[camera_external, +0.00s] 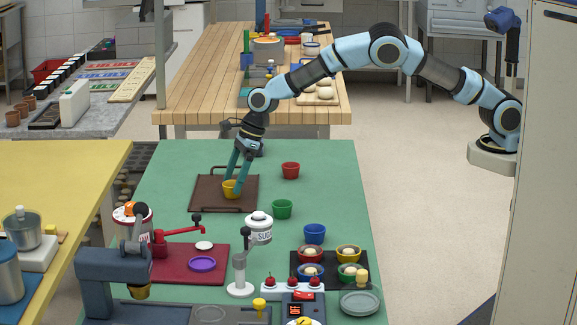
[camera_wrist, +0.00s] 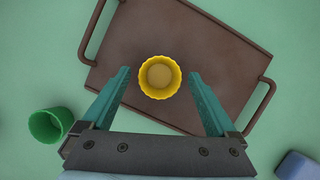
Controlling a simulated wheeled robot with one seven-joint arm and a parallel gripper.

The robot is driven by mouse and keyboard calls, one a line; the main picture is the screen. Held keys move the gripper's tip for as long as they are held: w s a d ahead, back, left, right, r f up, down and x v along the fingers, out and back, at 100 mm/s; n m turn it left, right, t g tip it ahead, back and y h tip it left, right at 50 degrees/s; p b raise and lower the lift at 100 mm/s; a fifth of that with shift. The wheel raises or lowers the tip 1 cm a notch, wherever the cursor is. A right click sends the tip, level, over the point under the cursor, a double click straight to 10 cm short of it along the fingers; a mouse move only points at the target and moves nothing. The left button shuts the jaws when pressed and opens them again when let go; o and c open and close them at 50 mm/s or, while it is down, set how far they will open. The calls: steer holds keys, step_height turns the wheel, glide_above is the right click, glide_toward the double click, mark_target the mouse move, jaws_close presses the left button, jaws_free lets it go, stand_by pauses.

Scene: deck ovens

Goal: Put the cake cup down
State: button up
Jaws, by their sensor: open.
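A yellow cake cup (camera_external: 231,190) stands on a brown tray (camera_external: 211,203) with a bar handle at each end, on the green table. The wrist view shows the cup (camera_wrist: 159,77) from above, upright, with a tan filling inside. My gripper (camera_external: 236,185) reaches down over the tray at the cup. In the wrist view its two teal fingers (camera_wrist: 160,78) are spread on either side of the cup, with a gap between each finger and the cup. The gripper is open and holds nothing.
A dark tray (camera_external: 300,281) with several filled cups is at the front right. The right side of the table has free room.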

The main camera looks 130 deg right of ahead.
steer(key=b+v, duration=0.2)
steer(key=v, duration=0.8)
steer(key=s+a+n+g+y, duration=0.1)
steer(key=s+a+n, duration=0.2)
steer(key=a+n, duration=0.9)
steer(key=s+a+n, duration=0.4)
steer(key=a+n, duration=0.4)
steer(key=a, duration=0.9)
steer(key=s+a+f+n+g, duration=0.1)
steer(key=s+a+f+n, duration=0.2)
steer(key=s+a+n, duration=1.3)
steer(key=n, duration=0.3)
steer(key=shift+a+n, duration=0.2)
steer(key=shift+n, duration=0.1)
